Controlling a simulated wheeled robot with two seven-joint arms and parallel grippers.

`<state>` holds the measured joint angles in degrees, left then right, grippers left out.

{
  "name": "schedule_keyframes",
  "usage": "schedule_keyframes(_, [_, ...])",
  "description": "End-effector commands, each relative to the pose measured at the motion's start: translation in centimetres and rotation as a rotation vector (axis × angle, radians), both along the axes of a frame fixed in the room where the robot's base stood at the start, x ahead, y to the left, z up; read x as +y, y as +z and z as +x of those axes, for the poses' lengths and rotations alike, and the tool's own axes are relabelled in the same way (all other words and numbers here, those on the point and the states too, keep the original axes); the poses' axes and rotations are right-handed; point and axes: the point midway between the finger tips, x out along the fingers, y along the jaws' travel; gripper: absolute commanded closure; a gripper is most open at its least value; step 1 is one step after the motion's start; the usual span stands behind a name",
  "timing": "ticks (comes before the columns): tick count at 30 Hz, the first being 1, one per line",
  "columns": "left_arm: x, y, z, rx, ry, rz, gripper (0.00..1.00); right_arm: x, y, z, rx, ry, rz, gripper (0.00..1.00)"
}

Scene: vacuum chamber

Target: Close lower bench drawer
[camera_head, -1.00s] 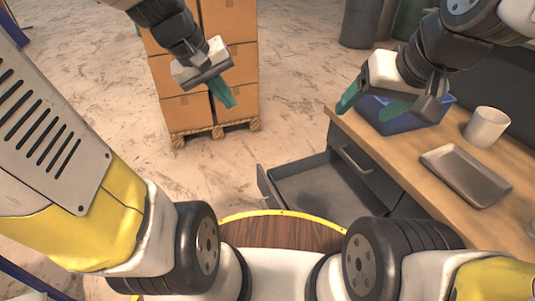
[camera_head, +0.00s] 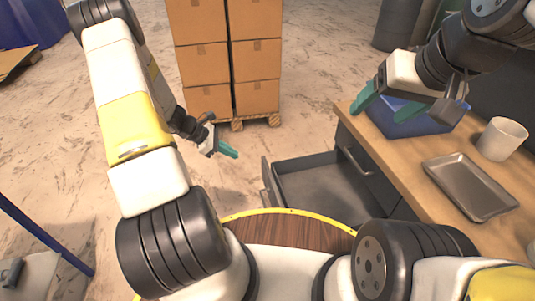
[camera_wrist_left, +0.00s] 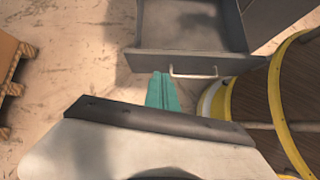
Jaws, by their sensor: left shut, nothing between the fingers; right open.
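The lower bench drawer (camera_head: 318,185) is dark grey and stands pulled out from the bench, empty inside. In the left wrist view the drawer's front (camera_wrist_left: 195,63) and its light bar handle (camera_wrist_left: 193,73) show ahead of my fingers. My left gripper (camera_head: 229,150) is shut and empty, its teal fingers to the left of the drawer front and apart from it in the head view. In the left wrist view the left fingertips (camera_wrist_left: 161,80) appear close to the drawer front; contact cannot be told. My right gripper (camera_head: 385,103) is open above the bench top, near a blue bin.
The wooden bench top (camera_head: 400,150) holds a blue bin (camera_head: 410,120), a white mug (camera_head: 502,139) and a grey metal tray (camera_head: 470,186). Stacked boxes (camera_head: 205,65) stand on a pallet behind. Floor left of the drawer is clear.

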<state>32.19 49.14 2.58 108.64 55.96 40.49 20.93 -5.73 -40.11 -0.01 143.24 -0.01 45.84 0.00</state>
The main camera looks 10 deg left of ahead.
Motion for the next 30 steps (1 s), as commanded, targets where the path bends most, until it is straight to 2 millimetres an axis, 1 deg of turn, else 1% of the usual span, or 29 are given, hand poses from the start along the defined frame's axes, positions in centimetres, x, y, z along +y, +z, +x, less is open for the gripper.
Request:
schedule_keyframes(1, [0.3,-1.9,-0.2,0.031,0.045,-0.025,1.00,0.0,0.0,0.0,0.000,0.000,0.000,0.29])
schedule_keyframes(4, [0.7,-4.1,-0.4,0.070,0.110,-0.057,1.00,0.0,0.0,0.0,0.000,0.000,0.000,0.29])
schedule_keyframes(6, [0.9,-5.0,-0.4,0.085,0.134,-0.069,1.00,0.0,0.0,0.0,0.000,0.000,0.000,0.29])
schedule_keyframes(8, [0.8,-5.4,-0.4,0.090,0.144,-0.074,1.00,0.0,0.0,0.0,0.000,0.000,0.000,0.29])
schedule_keyframes(11, [0.2,-6.1,-0.2,0.092,0.145,-0.075,1.00,0.0,0.0,0.0,0.000,0.000,0.000,0.29])
schedule_keyframes(14, [-0.8,-7.2,0.2,0.092,0.143,-0.075,1.00,0.0,0.0,0.0,0.000,0.000,0.000,0.29])
schedule_keyframes(21, [-4.3,-10.8,1.5,0.094,0.142,-0.075,1.00,0.0,0.0,0.0,0.000,0.000,0.000,0.29])
schedule_keyframes(25, [-6.0,-12.6,2.3,0.092,0.141,-0.075,1.00,0.0,0.0,0.0,0.000,0.000,0.000,0.29])
schedule_keyframes(30, [-8.2,-12.3,3.3,0.089,0.140,-0.073,1.00,0.0,0.0,0.0,0.000,0.000,0.000,0.29])
